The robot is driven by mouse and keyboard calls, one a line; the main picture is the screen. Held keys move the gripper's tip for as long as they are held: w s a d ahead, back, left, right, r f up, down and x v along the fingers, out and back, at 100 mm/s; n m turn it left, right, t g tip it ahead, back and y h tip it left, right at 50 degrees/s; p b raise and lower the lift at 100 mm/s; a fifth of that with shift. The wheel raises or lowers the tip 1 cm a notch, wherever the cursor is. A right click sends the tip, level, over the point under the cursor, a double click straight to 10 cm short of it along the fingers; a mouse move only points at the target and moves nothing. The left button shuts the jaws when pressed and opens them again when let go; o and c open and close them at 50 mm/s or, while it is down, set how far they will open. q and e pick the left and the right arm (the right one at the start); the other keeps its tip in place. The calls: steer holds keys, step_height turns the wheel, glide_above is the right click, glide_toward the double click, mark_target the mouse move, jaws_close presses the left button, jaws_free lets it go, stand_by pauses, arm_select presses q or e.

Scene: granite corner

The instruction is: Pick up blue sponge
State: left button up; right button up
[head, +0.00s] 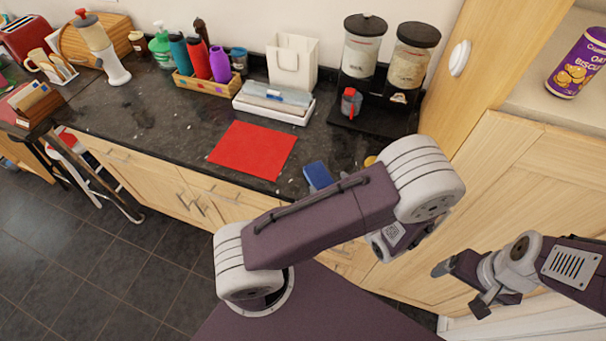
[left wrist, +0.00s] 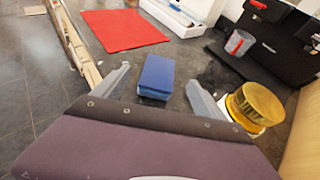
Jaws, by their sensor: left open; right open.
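The blue sponge (head: 317,175) lies on the dark granite counter near its front edge, partly hidden by my left arm in the head view. In the left wrist view the blue sponge (left wrist: 156,76) sits between and ahead of the spread fingers of my left gripper (left wrist: 158,80). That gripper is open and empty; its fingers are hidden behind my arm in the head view. My right gripper (head: 461,288) is open and empty at the lower right, in front of the cabinet and away from the sponge.
A gold-lidded jar (left wrist: 255,106) stands close to the right finger of my left gripper. A red mat (head: 253,150) lies left of the sponge. A white tray (head: 272,111), a black stand with dispensers (head: 372,123) and a red-and-grey cup (head: 350,103) are behind. A wooden cabinet (head: 510,200) bounds the right.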

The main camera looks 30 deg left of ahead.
mark_target(320, 177)
arm_select(q)
steer(key=shift+s+d+f, duration=0.2)
steer(key=shift+d, duration=0.3)
steer(key=shift+s+d+r+m, duration=0.1)
steer(key=shift+s+d+m, duration=0.05)
steer(key=shift+d+m, duration=0.15)
steer(key=shift+a, duration=0.15)
steer(key=x, duration=0.4)
steer(key=shift+p, duration=0.3)
steer(key=shift+a, duration=0.15)
steer(key=p+x, duration=0.1)
steer(key=x, duration=0.4)
steer(key=shift+f, duration=0.25)
steer(key=shift+s+r, duration=0.1)
steer(key=shift+s, duration=0.05)
steer(key=c, duration=1.6)
arm_select(e)
steer(key=shift+s+d+r, duration=0.1)
steer(key=shift+s+r, duration=0.05)
steer(key=shift+r, duration=0.35)
steer(key=shift+s+d+r, duration=0.1)
steer(key=shift+r, duration=0.35)
